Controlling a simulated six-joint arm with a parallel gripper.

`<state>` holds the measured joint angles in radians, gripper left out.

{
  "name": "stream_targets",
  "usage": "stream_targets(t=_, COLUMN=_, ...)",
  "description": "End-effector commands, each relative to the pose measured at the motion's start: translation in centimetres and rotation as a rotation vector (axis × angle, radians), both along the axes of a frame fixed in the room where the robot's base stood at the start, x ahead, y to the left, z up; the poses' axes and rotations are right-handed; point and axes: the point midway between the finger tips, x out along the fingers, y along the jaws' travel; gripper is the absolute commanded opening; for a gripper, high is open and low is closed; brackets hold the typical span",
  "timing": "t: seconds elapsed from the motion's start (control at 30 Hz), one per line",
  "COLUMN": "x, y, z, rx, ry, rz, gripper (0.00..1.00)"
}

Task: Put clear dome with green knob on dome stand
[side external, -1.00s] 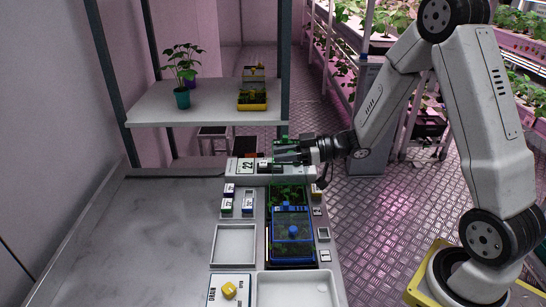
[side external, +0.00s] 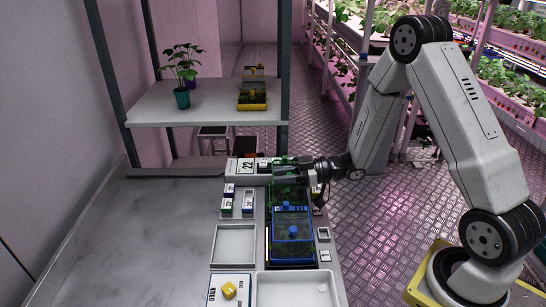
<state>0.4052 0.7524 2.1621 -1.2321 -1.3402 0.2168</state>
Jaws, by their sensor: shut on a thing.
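My gripper (side external: 292,168) reaches in from the right and is shut on the clear dome with the green knob (side external: 285,184). The fingers cover much of the knob. The green-tinted dome is low over the far part of the dark dome stand (side external: 268,240), where green seedlings sit. I cannot tell whether its rim touches the stand. A clear dome with a blue knob (side external: 292,231) covers the near part of the stand.
A white display marked 22 (side external: 246,167) stands close behind the gripper. Small labelled boxes (side external: 248,203) and an empty tray (side external: 234,245) lie left of the stand. A larger white tray (side external: 330,275) is at the front. The table's left side is clear.

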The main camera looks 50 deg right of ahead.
Motion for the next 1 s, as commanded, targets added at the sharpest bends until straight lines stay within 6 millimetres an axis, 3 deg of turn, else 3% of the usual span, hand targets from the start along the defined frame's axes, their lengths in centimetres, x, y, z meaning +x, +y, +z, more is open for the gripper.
stream_targets(t=0.23, x=0.0, y=0.0, z=-2.2, rx=0.001, ry=0.000, rz=0.000, gripper=0.00)
stream_targets(t=0.67, x=0.0, y=0.0, z=-2.6, rx=0.001, ry=-0.001, rz=0.000, gripper=0.00)
stream_targets(t=0.7, x=0.0, y=0.0, z=-2.7, rx=0.001, ry=-0.001, rz=0.000, gripper=0.37)
stream_targets(t=0.8, x=0.0, y=0.0, z=-2.6, rx=0.001, ry=-0.001, rz=0.000, gripper=0.62)
stream_targets(t=1.0, x=0.0, y=0.0, z=-2.6, rx=0.001, ry=-0.001, rz=0.000, gripper=0.62)
